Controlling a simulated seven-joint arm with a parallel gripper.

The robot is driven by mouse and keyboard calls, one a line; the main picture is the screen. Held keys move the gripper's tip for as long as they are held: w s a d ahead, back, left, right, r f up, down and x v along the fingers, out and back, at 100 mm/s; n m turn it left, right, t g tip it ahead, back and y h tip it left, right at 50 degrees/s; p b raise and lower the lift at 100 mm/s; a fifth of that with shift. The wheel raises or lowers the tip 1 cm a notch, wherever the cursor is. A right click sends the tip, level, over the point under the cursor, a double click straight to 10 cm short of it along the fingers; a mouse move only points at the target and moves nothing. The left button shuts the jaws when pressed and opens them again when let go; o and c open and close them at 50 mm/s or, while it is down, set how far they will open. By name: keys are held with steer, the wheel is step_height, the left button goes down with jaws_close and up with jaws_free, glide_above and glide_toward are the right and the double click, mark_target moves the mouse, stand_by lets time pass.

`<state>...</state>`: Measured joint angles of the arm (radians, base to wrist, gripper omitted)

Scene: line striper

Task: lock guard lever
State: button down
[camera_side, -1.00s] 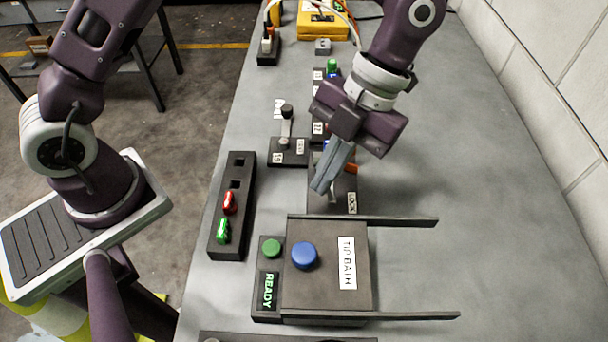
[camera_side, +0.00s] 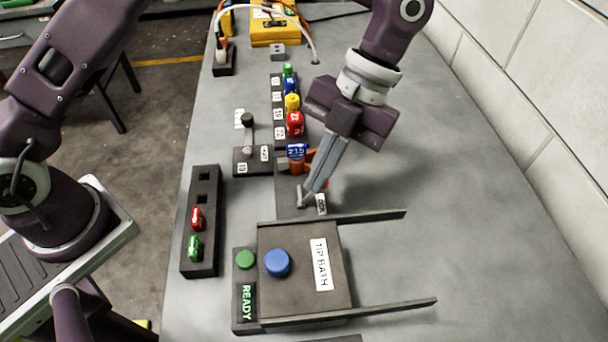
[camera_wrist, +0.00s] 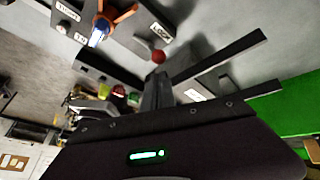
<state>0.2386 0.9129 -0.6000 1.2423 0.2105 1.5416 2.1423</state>
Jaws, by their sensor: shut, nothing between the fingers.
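A dark plate with a white LOCK label (camera_side: 321,204) lies just behind the TIP BATH box. An orange part (camera_side: 310,155) stands at its far end beside a blue-and-white block (camera_side: 296,151); the orange part also shows in the wrist view (camera_wrist: 122,20). A short pale grey piece (camera_side: 303,198) lies on the plate by the fingertips. My gripper (camera_side: 311,188) is shut and empty, pointing down over the plate near the label. In the wrist view a red round knob (camera_wrist: 158,57) shows just beyond the fingertips. The fingers hide part of the plate, and contact cannot be told.
The TIP BATH box (camera_side: 335,300) has two long rails reaching right. A strip with red and green switches (camera_side: 183,255) is left. A lever base (camera_side: 250,168) and several coloured blocks (camera_side: 293,103) stand behind. The grey table is clear on the right.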

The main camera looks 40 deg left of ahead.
steer(key=shift+r, duration=0.35)
steer(key=v, duration=0.7)
